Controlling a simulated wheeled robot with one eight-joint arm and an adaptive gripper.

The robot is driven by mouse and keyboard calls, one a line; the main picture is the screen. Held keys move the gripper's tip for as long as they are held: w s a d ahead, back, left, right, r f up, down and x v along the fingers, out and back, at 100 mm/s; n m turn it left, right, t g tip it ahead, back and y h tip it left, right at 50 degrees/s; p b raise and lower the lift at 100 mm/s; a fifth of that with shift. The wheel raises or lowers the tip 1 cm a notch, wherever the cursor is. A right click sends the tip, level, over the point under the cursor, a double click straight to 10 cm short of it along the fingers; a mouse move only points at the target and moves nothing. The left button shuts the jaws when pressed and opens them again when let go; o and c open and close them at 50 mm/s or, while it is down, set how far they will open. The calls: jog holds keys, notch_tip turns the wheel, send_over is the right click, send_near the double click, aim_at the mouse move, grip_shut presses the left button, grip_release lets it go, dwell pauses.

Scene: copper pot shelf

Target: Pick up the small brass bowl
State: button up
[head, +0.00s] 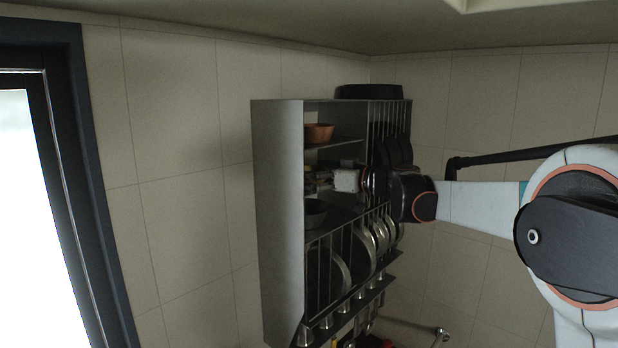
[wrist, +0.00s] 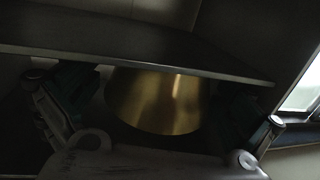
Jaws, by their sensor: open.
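The brass bowl (wrist: 158,100) shows in the wrist view as a shiny gold, rounded shape, partly cut off by a dark shelf board (wrist: 130,55). It lies between the two spread fingers of my gripper (wrist: 160,108), with dark gaps at both sides. My gripper is open and holds nothing. In the head view my gripper (head: 322,181) reaches into the middle level of the grey wall rack (head: 277,200). No gold bowl can be made out there; my gripper and the shade may hide it.
An orange-brown bowl (head: 318,133) sits on the rack's upper shelf. A dark bowl (head: 315,213) stands below my gripper. Several pans (head: 370,243) stand behind upright bars, and a black pan (head: 369,91) lies on top. A bright window (head: 25,215) is at the left.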

jog(key=shift+s+d, duration=0.1)
jog(key=shift+d, duration=0.05)
jog(key=shift+c, duration=1.3)
jog(key=c, duration=0.7)
jog(key=shift+r, duration=0.15)
